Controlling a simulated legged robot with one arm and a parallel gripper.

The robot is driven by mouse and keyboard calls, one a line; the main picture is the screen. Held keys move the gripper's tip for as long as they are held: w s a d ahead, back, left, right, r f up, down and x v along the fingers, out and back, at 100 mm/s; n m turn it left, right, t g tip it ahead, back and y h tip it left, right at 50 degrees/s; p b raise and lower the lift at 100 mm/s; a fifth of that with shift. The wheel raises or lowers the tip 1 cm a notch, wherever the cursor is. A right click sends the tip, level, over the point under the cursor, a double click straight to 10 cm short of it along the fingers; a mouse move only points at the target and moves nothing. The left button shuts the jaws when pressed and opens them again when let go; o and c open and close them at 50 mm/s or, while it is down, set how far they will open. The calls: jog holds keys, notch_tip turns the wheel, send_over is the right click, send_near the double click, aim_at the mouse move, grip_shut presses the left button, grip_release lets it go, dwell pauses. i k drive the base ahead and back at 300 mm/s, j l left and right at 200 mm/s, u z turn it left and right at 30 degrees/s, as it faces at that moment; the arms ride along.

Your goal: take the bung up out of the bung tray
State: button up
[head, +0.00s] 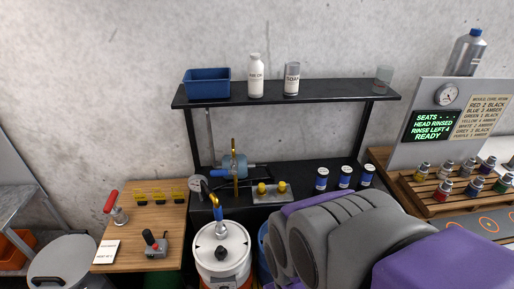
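A small grey tray (281,199) on the dark bench, left of my arm, looks like the bung tray. Two round yellow pieces stand upright in it: a left one (262,188) and a right one (283,188), which look like bungs. They are small in this view, so their details are hard to make out. My grey and purple arm fills the lower right and is just in front of the tray. My gripper's fingers do not show, so I cannot see their place or whether they hold anything.
A white-topped drum (220,243) with a hose fitting stands in front of the bench. A blue pump (235,166) is behind it. A shelf (290,92) spans above. Blue-labelled jars (344,178) stand right of the tray. A wooden table (145,222) is at left.

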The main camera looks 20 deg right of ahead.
aim_at(282, 190)
jog(key=z, duration=0.6)
jog(key=i+j+z, duration=0.3)
jog(key=j, duration=0.25)
jog(key=i+j+z, duration=0.15)
jog(key=j, duration=0.15)
